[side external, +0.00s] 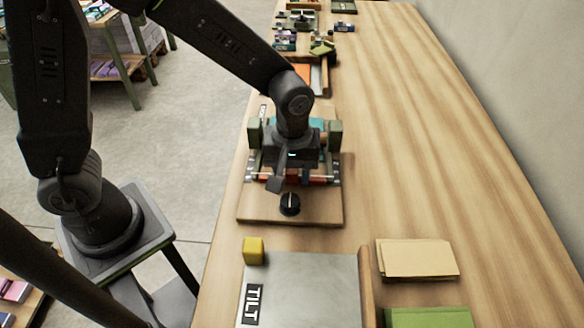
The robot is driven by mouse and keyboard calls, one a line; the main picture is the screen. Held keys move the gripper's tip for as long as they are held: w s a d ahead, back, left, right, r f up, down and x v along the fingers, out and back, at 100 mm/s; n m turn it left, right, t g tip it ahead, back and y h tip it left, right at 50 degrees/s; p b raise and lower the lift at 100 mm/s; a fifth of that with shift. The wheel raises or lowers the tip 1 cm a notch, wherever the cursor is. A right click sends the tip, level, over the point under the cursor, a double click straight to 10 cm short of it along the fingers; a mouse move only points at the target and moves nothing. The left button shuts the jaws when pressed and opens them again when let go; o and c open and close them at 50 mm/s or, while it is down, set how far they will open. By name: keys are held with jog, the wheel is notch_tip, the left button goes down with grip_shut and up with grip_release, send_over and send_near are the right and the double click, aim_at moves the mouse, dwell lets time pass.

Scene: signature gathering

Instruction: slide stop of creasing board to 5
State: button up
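My gripper (283,183) points down over a wooden-based device (262,212), which may be the creasing board. The device has green blocks (335,133) at its sides, a crosswise bar with red-orange parts, pale marked strips along both edges (251,168) and a black knob (290,204) at the front. My wrist and gripper cover its middle, so the stop and its scale reading cannot be made out. I cannot tell whether my fingers touch the bar or are open or shut.
A metal plate (310,285) labelled TILT, with a yellow block (253,251), lies in front. A stack of tan sheets (417,258) and a green pad (428,317) lie at right. Other devices (300,43) stand behind. The table's right side (420,130) is clear.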

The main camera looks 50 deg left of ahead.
aim_at(292, 172)
jog(key=shift+o, duration=0.7)
jog(key=shift+w, duration=0.1)
jog(key=shift+r, duration=0.25)
notch_tip(292, 172, up, 13)
jog(key=shift+r, duration=0.15)
jog(key=shift+a, duration=0.1)
jog(key=s+a+r+m+t, duration=0.2)
jog(key=s+a+m+t, duration=0.3)
jog(key=s+a+m, duration=0.4)
jog(key=s+a, duration=0.1)
jog(key=s, duration=0.2)
jog(key=shift+a+r+t, duration=0.2)
jog(key=shift+a+t, duration=0.1)
jog(key=shift+a, duration=0.1)
